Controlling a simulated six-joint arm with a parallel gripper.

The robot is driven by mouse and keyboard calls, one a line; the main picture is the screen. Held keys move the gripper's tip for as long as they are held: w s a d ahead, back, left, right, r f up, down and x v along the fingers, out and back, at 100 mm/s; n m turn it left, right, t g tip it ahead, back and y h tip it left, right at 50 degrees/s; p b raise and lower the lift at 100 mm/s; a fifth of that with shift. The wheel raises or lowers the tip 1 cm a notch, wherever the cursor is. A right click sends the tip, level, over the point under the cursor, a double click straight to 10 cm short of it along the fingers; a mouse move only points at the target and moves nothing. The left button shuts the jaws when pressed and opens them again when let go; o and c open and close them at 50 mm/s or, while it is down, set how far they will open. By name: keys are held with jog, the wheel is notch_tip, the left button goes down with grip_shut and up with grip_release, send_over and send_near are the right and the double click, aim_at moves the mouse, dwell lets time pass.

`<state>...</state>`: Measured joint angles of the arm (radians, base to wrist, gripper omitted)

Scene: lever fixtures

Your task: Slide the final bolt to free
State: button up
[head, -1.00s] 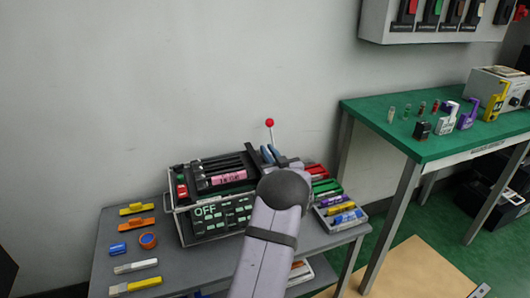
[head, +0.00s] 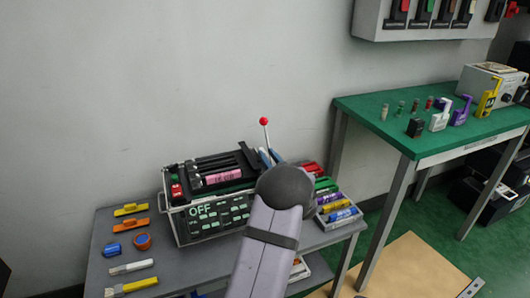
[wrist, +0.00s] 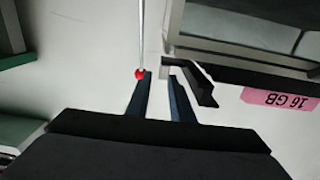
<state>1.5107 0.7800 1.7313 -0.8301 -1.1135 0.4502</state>
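A grey and black machine (head: 218,213) with an "OFF" display stands on the low grey table. Dark slotted rails (head: 210,164) and a pink "16 GB" label (head: 222,177) are on its top; the label (wrist: 276,98) also shows in the wrist view. I cannot tell which part is the final bolt. A thin rod with a red ball (head: 264,121) rises at the machine's right; the ball (wrist: 139,73) appears by my left fingertip in the wrist view. My gripper (wrist: 160,84) is open, nothing between its fingers. A black bracket (wrist: 192,80) lies just beyond the right finger. My arm hides the machine's right end.
Coloured blocks and tools (head: 130,245) lie on the low table's left. A green-topped table (head: 440,125) with small items stands further right.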

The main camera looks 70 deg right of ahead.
jog(key=shift+v, duration=1.65)
jog(key=shift+r, duration=0.15)
